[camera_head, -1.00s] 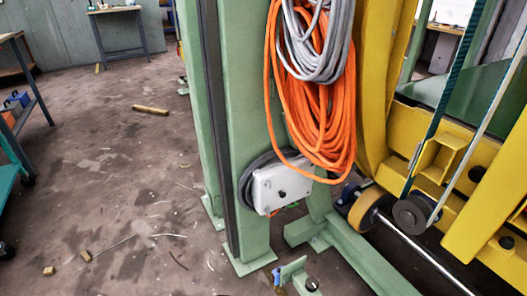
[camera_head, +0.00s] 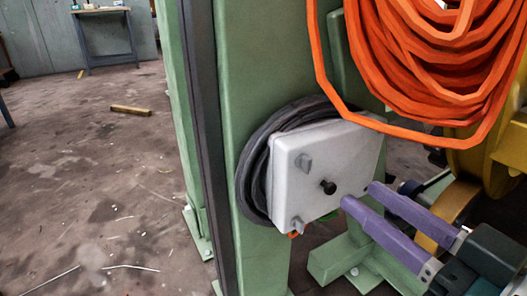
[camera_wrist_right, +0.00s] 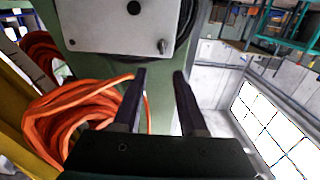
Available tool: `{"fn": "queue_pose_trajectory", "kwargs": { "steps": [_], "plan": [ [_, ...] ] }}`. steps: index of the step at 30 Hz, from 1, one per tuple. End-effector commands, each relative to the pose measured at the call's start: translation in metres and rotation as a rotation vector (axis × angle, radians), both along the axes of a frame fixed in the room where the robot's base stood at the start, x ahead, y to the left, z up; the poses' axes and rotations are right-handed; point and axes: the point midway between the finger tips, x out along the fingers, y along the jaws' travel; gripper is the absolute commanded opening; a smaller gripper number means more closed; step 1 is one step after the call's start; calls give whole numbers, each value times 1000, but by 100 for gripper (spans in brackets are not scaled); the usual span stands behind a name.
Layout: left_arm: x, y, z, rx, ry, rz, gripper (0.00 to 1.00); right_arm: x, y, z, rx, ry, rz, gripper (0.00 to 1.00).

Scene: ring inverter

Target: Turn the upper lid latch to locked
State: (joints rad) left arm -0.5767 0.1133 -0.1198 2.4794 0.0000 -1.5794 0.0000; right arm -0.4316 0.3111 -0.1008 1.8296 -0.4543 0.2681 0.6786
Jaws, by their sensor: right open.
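A white box (camera_head: 322,160) with a flat lid is mounted on a green post. The upper lid latch (camera_head: 303,162) is a small grey tab near the lid's upper left corner. A similar lower latch (camera_head: 296,224) sits near the lower left corner, and a black knob (camera_head: 327,187) is near the middle. My right gripper (camera_head: 359,196) is open and empty, its purple fingers at the box's lower right. In the right wrist view, the box (camera_wrist_right: 110,22) is beyond the fingertips; a latch (camera_wrist_right: 162,46), apparently the upper one, lies near the gap between them. My left gripper is out of view.
A black cable coil (camera_head: 252,180) hangs behind the box. Large orange cable loops (camera_head: 385,65) hang above and right, close to the lid's top edge. Green base beams (camera_head: 330,258) and a yellow wheel (camera_head: 436,222) are below right. Open floor (camera_head: 90,200) lies left.

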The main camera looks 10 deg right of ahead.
Motion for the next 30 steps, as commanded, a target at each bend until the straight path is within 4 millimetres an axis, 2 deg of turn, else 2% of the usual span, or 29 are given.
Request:
{"fn": "queue_pose_trajectory", "kwargs": {
  "steps": [5,12,18,30],
  "plan": [
    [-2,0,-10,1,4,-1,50,20,8,0,0,-9,5,41],
    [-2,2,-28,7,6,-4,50,62,23,-1,0,-8,4,41],
    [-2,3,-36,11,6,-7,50,84,31,0,0,-3,3,41],
    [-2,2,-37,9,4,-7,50,92,34,2,1,-2,2,41]
  ]
}}
